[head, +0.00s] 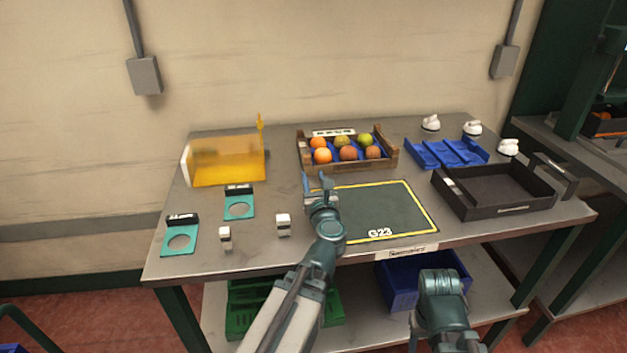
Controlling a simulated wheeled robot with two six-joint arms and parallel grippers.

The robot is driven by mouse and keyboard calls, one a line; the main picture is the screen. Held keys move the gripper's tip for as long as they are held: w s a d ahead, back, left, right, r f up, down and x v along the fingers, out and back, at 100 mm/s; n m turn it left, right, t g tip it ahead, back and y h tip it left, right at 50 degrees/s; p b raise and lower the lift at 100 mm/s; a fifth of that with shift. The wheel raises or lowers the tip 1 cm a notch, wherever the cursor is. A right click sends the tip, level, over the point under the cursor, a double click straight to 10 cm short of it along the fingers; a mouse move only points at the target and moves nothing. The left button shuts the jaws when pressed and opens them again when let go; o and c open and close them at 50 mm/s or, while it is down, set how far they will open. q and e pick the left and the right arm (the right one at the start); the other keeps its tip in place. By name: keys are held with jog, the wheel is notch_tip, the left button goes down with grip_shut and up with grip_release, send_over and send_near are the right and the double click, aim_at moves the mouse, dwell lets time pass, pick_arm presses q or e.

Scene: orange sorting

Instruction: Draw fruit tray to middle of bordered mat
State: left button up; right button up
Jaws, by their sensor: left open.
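The fruit tray (380,164) is a wooden crate with several oranges and other fruits in blue liners, at the back middle of the table. The bordered mat (385,208) is dark green with a yellow border and the mark G23, in front of the tray. My left gripper (317,180) is open and empty over the mat's left back corner, just in front of the tray's left end. It appears apart from the tray. My right arm (443,300) is low in front of the table; its fingers cannot be made out.
A black tray (480,206) stands right of the mat, with a blue divided holder (447,153) behind it. A yellow transparent guard (228,165) stands at the back left. Teal plates (239,207) and small white blocks (283,224) lie on the left. The mat is bare.

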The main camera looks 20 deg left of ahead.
aim_at(307, 155)
pick_arm(q)
jog(key=x, duration=1.3)
jog(key=shift+w+a, duration=0.2)
jog(key=shift+c, duration=0.3)
grip_shut()
